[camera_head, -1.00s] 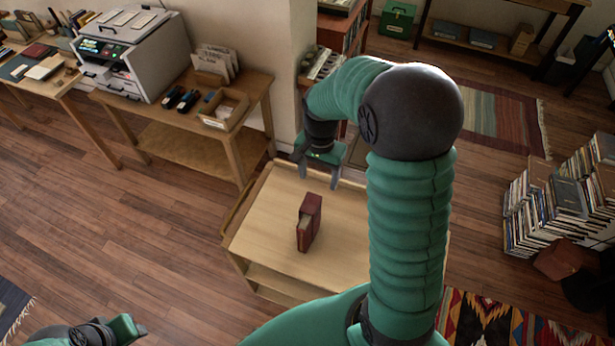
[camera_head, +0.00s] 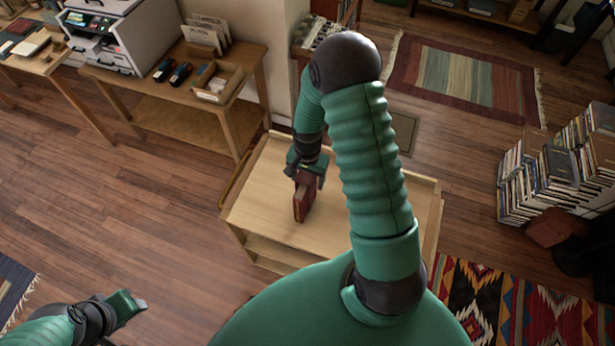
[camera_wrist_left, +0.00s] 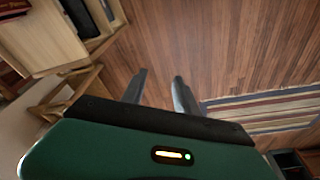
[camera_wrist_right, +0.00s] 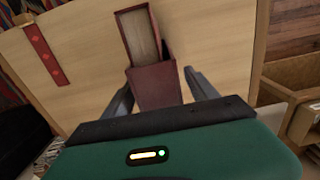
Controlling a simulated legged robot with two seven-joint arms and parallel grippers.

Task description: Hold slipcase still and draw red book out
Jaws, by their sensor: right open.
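A dark red box-like slipcase with a book (camera_head: 302,199) stands upright on the pale wooden cart top (camera_head: 262,214). In the right wrist view, a cream page block (camera_wrist_right: 141,37) shows inside a dark red border, with a plain red face (camera_wrist_right: 156,86) nearer me; I cannot tell where case and book part. My right gripper (camera_head: 306,176) is at its far end in the head view. Its open fingers (camera_wrist_right: 160,80) lie on either side of the red face, with no clear grip. My left gripper (camera_head: 138,301) is open and empty, away from the cart; its fingers (camera_wrist_left: 158,75) point over bare floor.
A flat red strip with marks (camera_wrist_right: 46,55) lies on the cart top. A wooden side table (camera_head: 190,85) holding a tray (camera_head: 218,82) stands behind left. Book stacks (camera_head: 550,170) stand at the right. The front left of the cart top is clear.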

